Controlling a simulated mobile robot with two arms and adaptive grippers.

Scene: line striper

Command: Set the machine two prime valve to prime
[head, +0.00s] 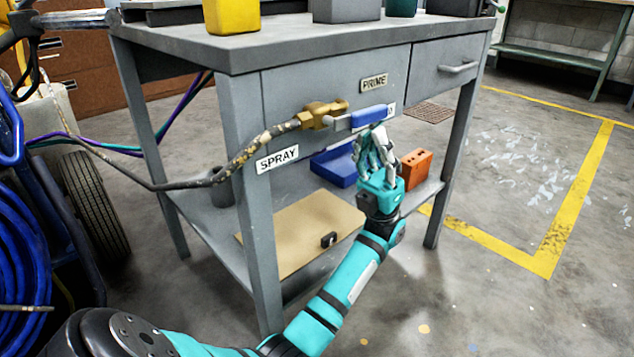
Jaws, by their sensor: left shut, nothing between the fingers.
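The prime valve is a brass body (318,114) with a blue-sleeved handle (368,116) on the front of a grey workbench. The handle points right, roughly level. A PRIME label (374,84) sits above it and a SPRAY label (277,159) sits lower left. A worn hose (250,150) joins the brass body from the left. My left gripper (374,140) is shut and empty, just below the blue handle near its right end. I cannot tell whether it touches the handle. My right gripper is not in view.
The grey workbench (240,60) carries a yellow container (231,14) and others on top. A wheeled machine with blue hose (25,260) stands left. Floor at right is open.

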